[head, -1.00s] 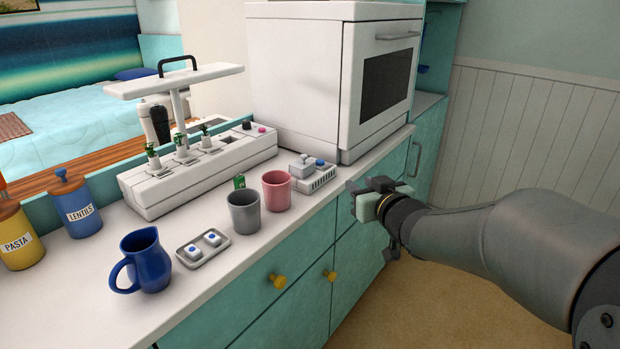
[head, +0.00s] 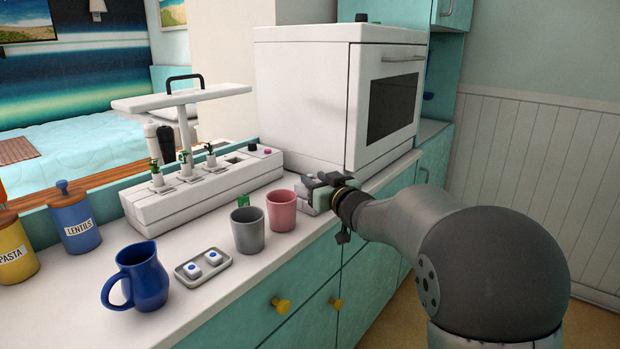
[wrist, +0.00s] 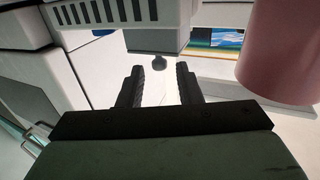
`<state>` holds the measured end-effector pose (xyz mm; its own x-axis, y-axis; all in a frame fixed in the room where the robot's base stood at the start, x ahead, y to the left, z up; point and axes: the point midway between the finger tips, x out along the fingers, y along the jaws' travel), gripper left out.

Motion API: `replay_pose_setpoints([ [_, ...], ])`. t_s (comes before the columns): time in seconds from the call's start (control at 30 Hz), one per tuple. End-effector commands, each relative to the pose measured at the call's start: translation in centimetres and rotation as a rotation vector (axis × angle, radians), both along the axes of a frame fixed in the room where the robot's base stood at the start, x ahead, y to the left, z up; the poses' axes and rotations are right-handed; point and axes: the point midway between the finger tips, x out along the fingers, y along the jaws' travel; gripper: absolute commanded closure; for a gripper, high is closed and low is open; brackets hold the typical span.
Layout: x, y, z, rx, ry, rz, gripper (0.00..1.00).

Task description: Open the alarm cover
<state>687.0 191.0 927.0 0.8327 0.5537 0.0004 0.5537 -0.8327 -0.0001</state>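A small pale slotted box, apparently the alarm, sits on the counter between the oven and the pink cup. In the head view my gripper (head: 316,184) covers most of it, leaving a pale corner (head: 303,196) in sight. In the wrist view its slotted face (wrist: 115,12) is at the top, with a grey block and a small dark knob (wrist: 159,62) below it. My gripper (wrist: 159,85) is open, its two black fingers apart with nothing between them. The knob lies just beyond the fingertips, in line with the gap. Whether anything touches, I cannot tell.
A pink cup (head: 282,212) stands close beside the gripper, and a grey cup (head: 247,232) stands left of it. The white oven (head: 340,95) rises behind. A small tray (head: 220,262), a blue jug (head: 142,280) and a long white unit (head: 150,208) occupy the counter.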

Motion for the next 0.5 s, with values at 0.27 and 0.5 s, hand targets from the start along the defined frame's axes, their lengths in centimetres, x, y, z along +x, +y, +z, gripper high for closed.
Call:
replay_pose_setpoints([
  [0.27, 2.6, 1.7, 0.0, -0.001, -0.001, -0.001, 0.68],
  [0.5, 2.8, 1.9, 0.0, -0.001, 0.001, -0.001, 0.68],
])
